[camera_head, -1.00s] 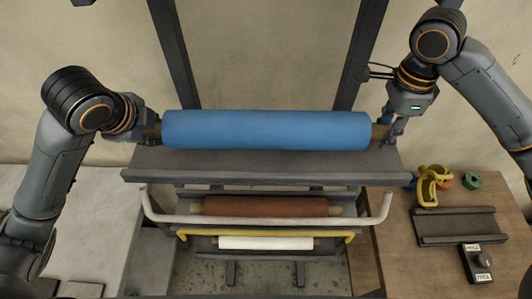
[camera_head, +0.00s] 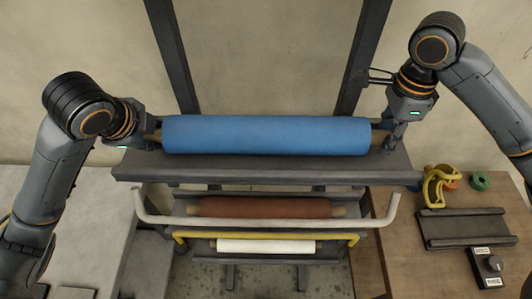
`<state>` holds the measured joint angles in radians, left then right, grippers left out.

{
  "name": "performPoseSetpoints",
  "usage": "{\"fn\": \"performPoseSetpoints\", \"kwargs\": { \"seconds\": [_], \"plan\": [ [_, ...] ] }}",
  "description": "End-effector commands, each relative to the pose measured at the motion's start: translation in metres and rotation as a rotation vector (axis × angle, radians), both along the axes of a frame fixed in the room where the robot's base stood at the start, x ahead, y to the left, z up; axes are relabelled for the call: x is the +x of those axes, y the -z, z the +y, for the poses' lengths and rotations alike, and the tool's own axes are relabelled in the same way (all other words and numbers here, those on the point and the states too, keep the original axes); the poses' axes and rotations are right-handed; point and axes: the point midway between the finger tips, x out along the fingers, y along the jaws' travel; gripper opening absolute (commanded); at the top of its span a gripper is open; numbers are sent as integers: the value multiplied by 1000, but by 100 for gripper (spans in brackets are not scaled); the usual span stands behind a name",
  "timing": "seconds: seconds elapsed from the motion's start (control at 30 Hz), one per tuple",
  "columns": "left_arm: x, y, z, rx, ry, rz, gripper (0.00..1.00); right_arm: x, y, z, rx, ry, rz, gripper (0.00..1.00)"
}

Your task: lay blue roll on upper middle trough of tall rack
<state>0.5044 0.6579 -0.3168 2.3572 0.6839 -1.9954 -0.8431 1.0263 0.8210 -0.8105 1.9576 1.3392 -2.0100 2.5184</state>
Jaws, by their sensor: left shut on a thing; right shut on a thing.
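The blue roll (camera_head: 265,135) lies level across the head view, with a brown core showing at both ends. My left gripper (camera_head: 152,136) is shut on the left core end. My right gripper (camera_head: 386,134) is shut on the right core end. The roll is at the top grey trough of the tall rack (camera_head: 260,171), in front of the rack's two dark posts. I cannot tell whether the roll touches the trough, as its underside is hidden.
Below, a brown-red roll (camera_head: 265,207) and a white roll (camera_head: 266,246) lie on lower levels, behind a white bar (camera_head: 265,223) and a yellow bar (camera_head: 200,234). On the right, a wooden table (camera_head: 440,272) holds a yellow clamp-like item (camera_head: 437,186), a dark tray (camera_head: 466,229) and a small knob box (camera_head: 488,267).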

Motion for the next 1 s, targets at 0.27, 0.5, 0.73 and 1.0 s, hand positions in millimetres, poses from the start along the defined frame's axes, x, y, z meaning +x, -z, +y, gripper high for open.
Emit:
{"fn": "performPoseSetpoints", "kwargs": {
  "seconds": [0.27, 0.5, 0.73, 1.0],
  "plan": [
    [1, 13, -1, -2, 1, -7, 0, 1, 14, 1, 3, -1, -4, 0],
    [0, 14, 0, -1, 0, 0, 50, 0, 14, 0, 1, 0, 0, 50],
    [0, 12, 0, 0, 0, -1, 50, 0, 13, 0, 0, 0, 0, 50],
    [-13, -12, 2, 7, 0, -7, 50, 0, 13, 0, 0, 0, 0, 50]
  ]
}}
